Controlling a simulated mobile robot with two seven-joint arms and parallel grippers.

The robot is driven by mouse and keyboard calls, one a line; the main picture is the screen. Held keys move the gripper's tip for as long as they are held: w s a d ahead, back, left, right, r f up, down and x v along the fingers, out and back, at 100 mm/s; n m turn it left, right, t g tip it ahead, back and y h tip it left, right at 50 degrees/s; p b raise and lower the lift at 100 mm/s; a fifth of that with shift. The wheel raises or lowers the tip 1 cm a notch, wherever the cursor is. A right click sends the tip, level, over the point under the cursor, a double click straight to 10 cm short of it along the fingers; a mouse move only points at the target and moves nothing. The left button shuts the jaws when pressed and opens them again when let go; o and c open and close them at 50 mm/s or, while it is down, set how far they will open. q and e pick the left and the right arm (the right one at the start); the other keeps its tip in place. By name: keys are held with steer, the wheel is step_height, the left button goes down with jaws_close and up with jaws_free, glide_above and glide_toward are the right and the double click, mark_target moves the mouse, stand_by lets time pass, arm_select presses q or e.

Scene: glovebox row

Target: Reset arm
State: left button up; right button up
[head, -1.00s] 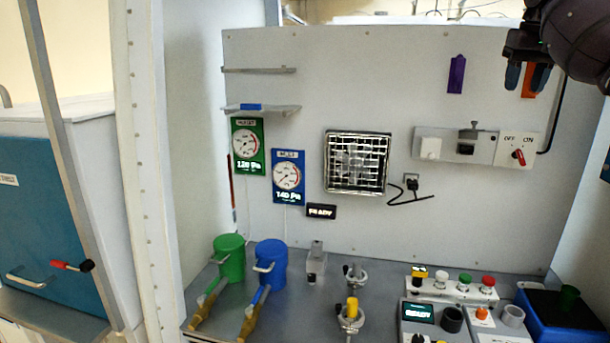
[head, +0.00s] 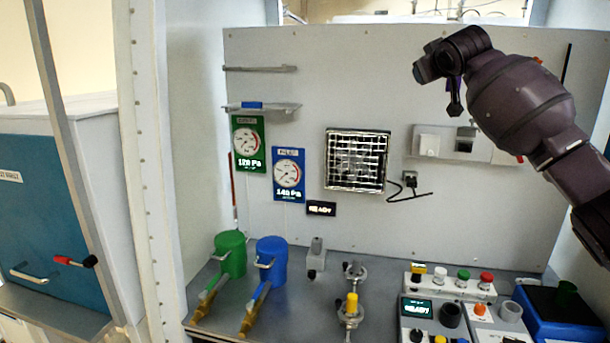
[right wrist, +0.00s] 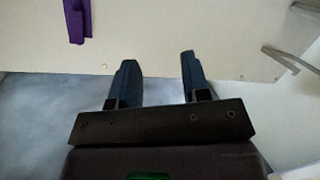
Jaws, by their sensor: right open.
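My right arm comes in from the right in the head view, raised in front of the back panel (head: 300,80). Its fingers cannot be made out clearly there. In the right wrist view my right gripper (right wrist: 158,80) is open, its two dark blue fingers apart with nothing between them. A purple object (right wrist: 77,20) on the pale panel shows at the upper left of that view, apart from the fingers. In the head view the arm covers most of that part of the panel. My left gripper is not in view.
A green canister (head: 230,254) and a blue canister (head: 271,262) stand on the bench, with yellow-ended handles in front. Button boxes (head: 450,287) and a blue bin (head: 560,318) stand at right. Small shelves (head: 262,108), two gauges and a grille (head: 357,160) are on the panel.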

steer(key=s+a+f+n+t+y, duration=0.1)
steer(key=s+a+f+y, duration=0.2)
steer(key=f, duration=0.8)
steer(key=s+a+f+n+y, duration=0.1)
steer(key=s+a+f, duration=0.3)
steer(key=f, duration=0.7)
steer(key=s+a+f+n+t+y, duration=0.15)
steer(key=s+f, duration=0.35)
steer(key=f, duration=0.6)
steer(key=s+d+f+m+g+h+b, duration=0.1)
steer(key=s+d+f+m+g+h, duration=0.1)
steer(key=s+f, duration=1.6)
steer(key=s+d+f+m+g+h, duration=0.3)
steer(key=s+d+f+m+g, duration=0.1)
steer(key=s+f, duration=1.4)
steer(key=s+d+m, duration=0.1)
steer(key=s, duration=0.1)
steer(key=shift+s+d+b, duration=0.4)
steer(key=shift+g, duration=0.25)
